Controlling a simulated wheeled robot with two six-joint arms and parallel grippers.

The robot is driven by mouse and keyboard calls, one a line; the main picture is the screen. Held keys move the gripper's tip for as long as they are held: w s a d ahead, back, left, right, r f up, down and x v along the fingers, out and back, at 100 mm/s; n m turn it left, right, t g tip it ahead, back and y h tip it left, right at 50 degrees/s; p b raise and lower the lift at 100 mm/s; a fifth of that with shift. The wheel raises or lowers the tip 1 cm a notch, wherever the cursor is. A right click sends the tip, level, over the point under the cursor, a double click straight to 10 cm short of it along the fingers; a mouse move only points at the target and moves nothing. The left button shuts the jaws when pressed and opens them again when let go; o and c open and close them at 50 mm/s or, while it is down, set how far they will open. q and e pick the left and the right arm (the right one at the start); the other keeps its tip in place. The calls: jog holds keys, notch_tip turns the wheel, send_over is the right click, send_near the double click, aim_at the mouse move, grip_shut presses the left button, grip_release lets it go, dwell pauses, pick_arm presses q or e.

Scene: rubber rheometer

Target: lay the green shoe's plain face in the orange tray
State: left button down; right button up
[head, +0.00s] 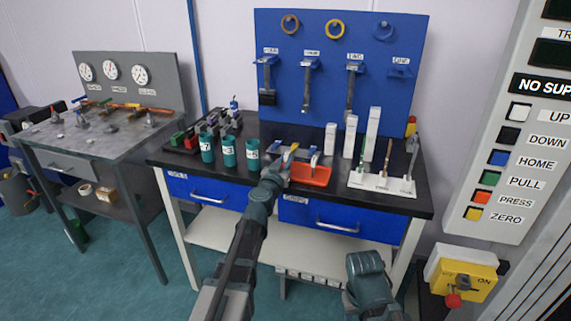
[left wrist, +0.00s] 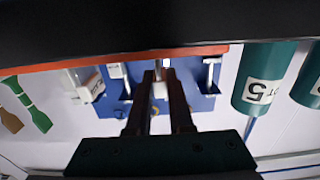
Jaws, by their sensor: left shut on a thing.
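The orange tray (head: 316,176) lies on the black bench top near its front edge. It also shows as an orange edge in the left wrist view (left wrist: 60,64). My left gripper (head: 284,160) is at the tray's left end. In the left wrist view my left gripper (left wrist: 160,78) is shut on a small pale piece (left wrist: 160,91); which face this is, I cannot tell. A green block (head: 177,139), perhaps the green shoe, sits in the dark rack at the bench's left. My right gripper is not seen; only part of my right arm shows at the bottom.
Teal numbered cups (head: 229,152) stand left of my left gripper; one also shows close in the left wrist view (left wrist: 262,85). White blocks (head: 372,135) and a white stand (head: 381,183) of upright tools are right of the tray. A blue tool board (head: 335,60) rises behind.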

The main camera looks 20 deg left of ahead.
pick_arm(q)
jog(key=shift+f, duration=0.1)
jog(key=c, duration=0.8)
grip_release()
jog(key=shift+r, duration=0.25)
jog(key=s, duration=1.2)
jog(key=shift+a+f, duration=0.1)
jog(key=shift+a, duration=0.15)
